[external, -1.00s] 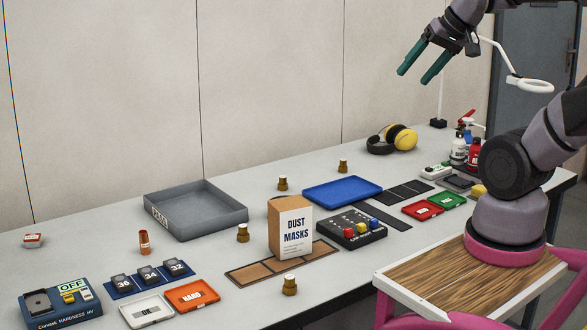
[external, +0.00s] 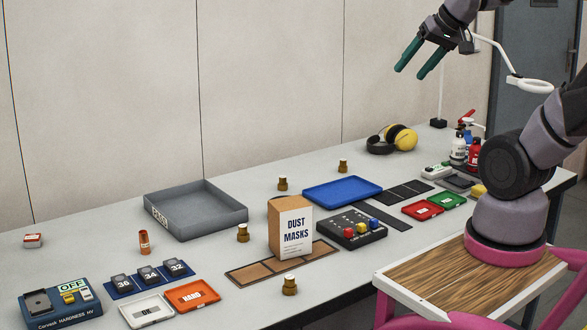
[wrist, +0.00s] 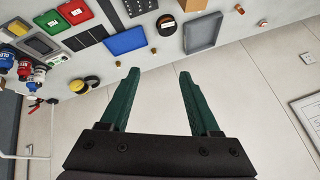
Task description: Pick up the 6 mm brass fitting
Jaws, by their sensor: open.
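Several small brass fittings stand on the grey bench. In the external view one (external: 343,166) is behind the blue tray, one (external: 283,184) is left of that tray, one (external: 243,233) is left of the dust mask box, and one (external: 290,285) is near the front edge. No size marking is legible on them, so I cannot tell which is 6 mm. My gripper (external: 417,63), with green fingers, is open and empty, high above the back of the bench. In the wrist view its fingers (wrist: 160,80) are apart with nothing between them.
The dust masks box (external: 291,228) stands mid-bench near the grey bin (external: 228,217), blue tray (external: 342,182) and black button box (external: 352,232). A copper-coloured cylinder (external: 144,243) stands farther left.

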